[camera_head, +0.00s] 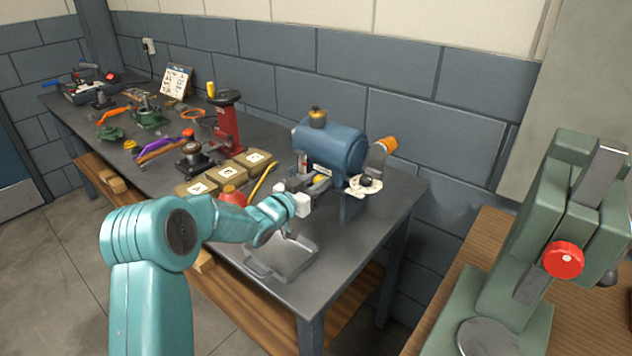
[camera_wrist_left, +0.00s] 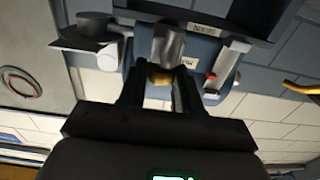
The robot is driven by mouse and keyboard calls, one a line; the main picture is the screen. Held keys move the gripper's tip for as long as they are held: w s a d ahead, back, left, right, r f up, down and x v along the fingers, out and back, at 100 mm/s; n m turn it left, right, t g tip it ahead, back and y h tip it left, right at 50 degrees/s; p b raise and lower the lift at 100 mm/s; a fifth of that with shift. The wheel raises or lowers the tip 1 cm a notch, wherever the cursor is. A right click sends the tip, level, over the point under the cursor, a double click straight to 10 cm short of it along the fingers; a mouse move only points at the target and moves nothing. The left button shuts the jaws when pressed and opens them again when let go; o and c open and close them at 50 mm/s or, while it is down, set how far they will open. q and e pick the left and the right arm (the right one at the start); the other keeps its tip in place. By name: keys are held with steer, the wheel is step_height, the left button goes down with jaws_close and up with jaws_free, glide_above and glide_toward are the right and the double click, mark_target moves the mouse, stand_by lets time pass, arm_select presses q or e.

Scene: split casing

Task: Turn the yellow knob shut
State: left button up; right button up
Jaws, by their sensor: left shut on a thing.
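The yellow knob (camera_wrist_left: 160,76) shows as a small brass-yellow piece between the two dark fingers of my left gripper (camera_wrist_left: 159,92) in the left wrist view. The fingers are shut on it, and they hide most of it. It sits at the front underside of the blue tank (camera_head: 331,145), close to small labels. In the head view, my left arm reaches in from the left, and the left gripper (camera_head: 309,188) is at the lower front of the tank. The knob's exact turn cannot be told. My right gripper is not in view.
A shallow grey tray (camera_head: 282,262) lies below my left wrist at the bench's front edge. Small boxes (camera_head: 228,174), a red stand (camera_head: 229,125) and a white dial plate (camera_head: 366,186) are near. A green machine (camera_head: 545,245) stands on a wooden table at right.

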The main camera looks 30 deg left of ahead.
arm_select(q)
steer(key=m+h+p, duration=0.1)
steer(key=m+h, duration=0.1)
steer(key=h, duration=0.1)
steer(key=h+p, duration=0.1)
steer(key=shift+a+r+m+g+p, duration=0.25)
steer(key=shift+m+g+p, duration=0.1)
steer(key=shift+m+g, duration=0.05)
steer(key=m+g+h+p, duration=0.1)
steer(key=h, duration=0.1)
steer(key=shift+w+a+m+h, duration=0.1)
steer(key=shift+m+h, duration=0.2)
steer(key=shift+f+m+g+h, duration=0.2)
steer(key=shift+m+g+h, duration=0.35)
steer(key=shift+h, duration=0.35)
steer(key=shift+w+m+g+h+p, duration=0.1)
steer(key=shift+m+g+h+p, duration=0.3)
steer(key=shift+m+h, duration=0.3)
steer(key=shift+a+g+h, duration=0.1)
steer(key=shift+g+h, duration=0.15)
steer(key=shift+h, duration=0.05)
steer(key=o, duration=1)
steer(key=shift+o, duration=0.2)
